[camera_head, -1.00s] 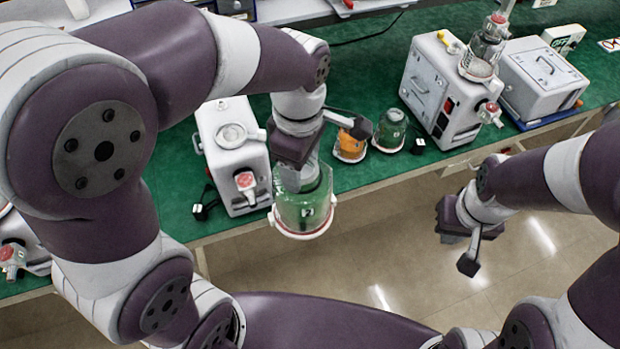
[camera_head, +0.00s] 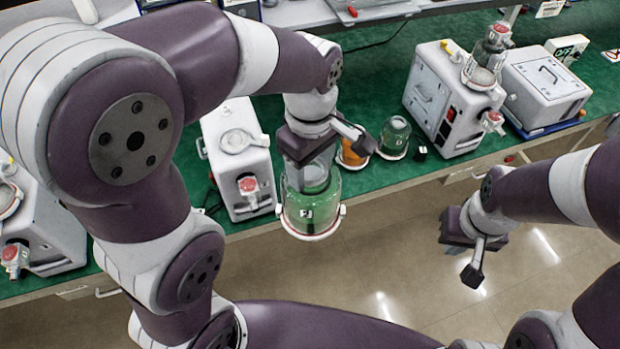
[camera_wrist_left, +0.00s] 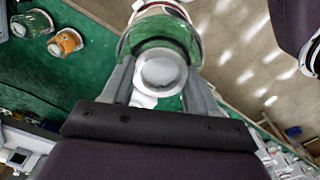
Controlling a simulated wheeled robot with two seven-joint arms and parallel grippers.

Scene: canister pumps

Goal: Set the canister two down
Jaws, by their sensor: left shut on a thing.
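A clear canister with a green lower part, white-and-red rim and small dark label (camera_head: 310,208) is in my left gripper (camera_head: 312,172). The label is too small to read surely. The canister hangs in front of the bench edge, above the floor, apart from the bench. In the left wrist view the gripper's fingers (camera_wrist_left: 162,85) close on the canister's narrow top, and the green canister (camera_wrist_left: 160,32) extends beyond them. My right gripper (camera_head: 470,236) hangs empty over the floor at the right; its fingers do not show clearly.
A white pump (camera_head: 235,160) stands on the green bench (camera_head: 330,90) behind the held canister. An orange canister (camera_head: 354,153), partly hidden by my left wrist, and a green one (camera_head: 395,138) stand beside it. Another pump (camera_head: 450,100) and a grey box (camera_head: 543,85) stand right; another pump (camera_head: 50,225) far left.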

